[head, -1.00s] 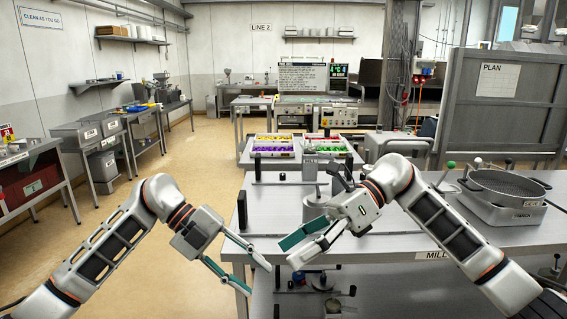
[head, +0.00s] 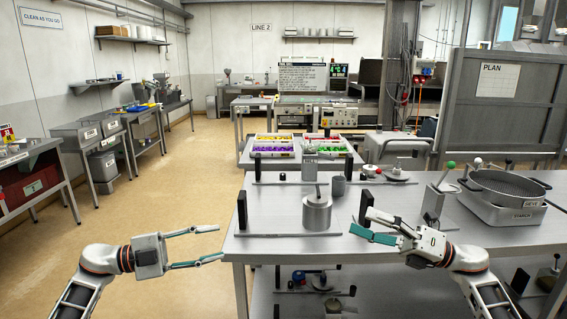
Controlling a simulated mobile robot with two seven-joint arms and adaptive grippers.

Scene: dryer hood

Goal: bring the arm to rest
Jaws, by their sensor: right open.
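My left gripper (head: 220,243) points right, with its two fingers well apart and nothing between them. Its tips appear beside the front left corner of the steel bench (head: 290,245); I cannot tell the exact gap. My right gripper (head: 360,221) points left in front of the bench's right half, its fingers apart and empty. Its tips show just right of a base plate carrying a steel cylinder (head: 317,215) and an upright black handle (head: 363,207). Both arms come in low from the bottom corners.
A round sieve pan (head: 505,186) sits on a grey unit at the bench's right. A green-knobbed lever stand (head: 436,198) is behind my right gripper. Trays of coloured items (head: 273,152) stand further back. The floor (head: 150,215) on the left is clear.

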